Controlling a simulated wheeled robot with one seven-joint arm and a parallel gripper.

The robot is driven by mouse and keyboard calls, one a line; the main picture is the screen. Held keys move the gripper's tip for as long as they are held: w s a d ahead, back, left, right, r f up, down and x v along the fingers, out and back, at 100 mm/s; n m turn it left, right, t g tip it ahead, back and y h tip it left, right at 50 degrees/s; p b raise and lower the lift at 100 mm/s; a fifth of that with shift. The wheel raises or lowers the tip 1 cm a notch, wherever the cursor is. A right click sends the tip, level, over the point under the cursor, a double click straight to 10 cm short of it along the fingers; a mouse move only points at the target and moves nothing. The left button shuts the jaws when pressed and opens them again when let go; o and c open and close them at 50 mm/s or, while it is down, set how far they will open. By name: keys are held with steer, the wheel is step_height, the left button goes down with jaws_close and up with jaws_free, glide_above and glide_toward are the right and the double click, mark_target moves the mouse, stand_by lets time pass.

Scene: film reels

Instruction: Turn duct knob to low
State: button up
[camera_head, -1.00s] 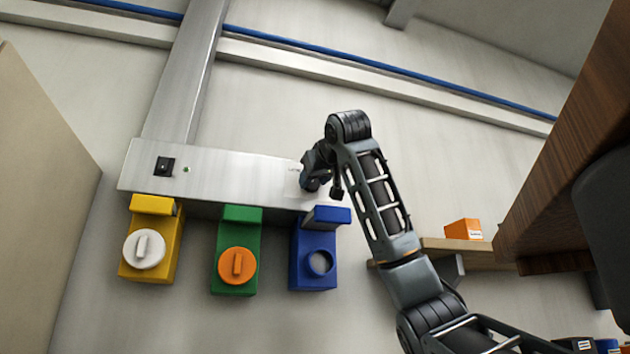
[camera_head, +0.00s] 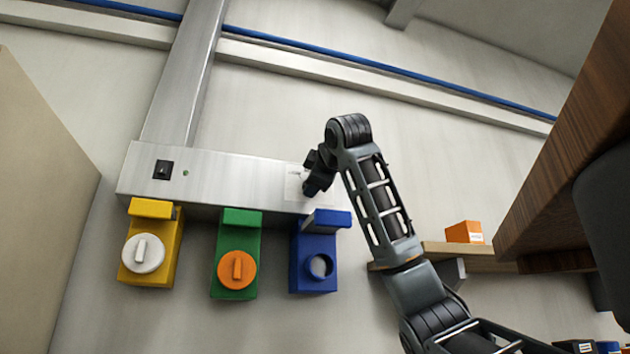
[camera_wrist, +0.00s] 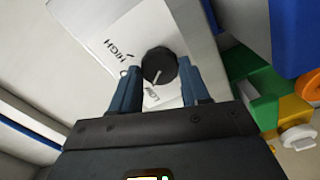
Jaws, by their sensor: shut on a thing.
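The duct knob (camera_wrist: 159,65) is round and black with a white pointer line, on a white label (camera_wrist: 113,45) printed HIGH and LOW. In the wrist view its pointer is directed toward the LOW print. My gripper (camera_wrist: 158,82) has its two blue-grey fingers on either side of the knob, shut on it. In the head view my gripper (camera_head: 308,187) is at the right end of the metal duct panel (camera_head: 225,177), over the label, and hides the knob.
Below the panel hang a yellow box (camera_head: 168,245) with a white dial, a green box (camera_head: 250,245) with an orange dial, and a blue box (camera_head: 301,262) with a round opening. An orange carton (camera_head: 462,232) sits on a shelf at right. A wooden cabinet (camera_head: 570,150) juts in at right.

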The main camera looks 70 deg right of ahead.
steer(key=shift+n, duration=0.9)
steer(key=o, duration=1.1)
steer(key=shift+c, duration=0.2)
steer(key=b+v, duration=0.2)
steer(key=v, duration=0.5)
steer(key=shift+s+a, duration=0.25)
steer(key=shift+a, duration=0.05)
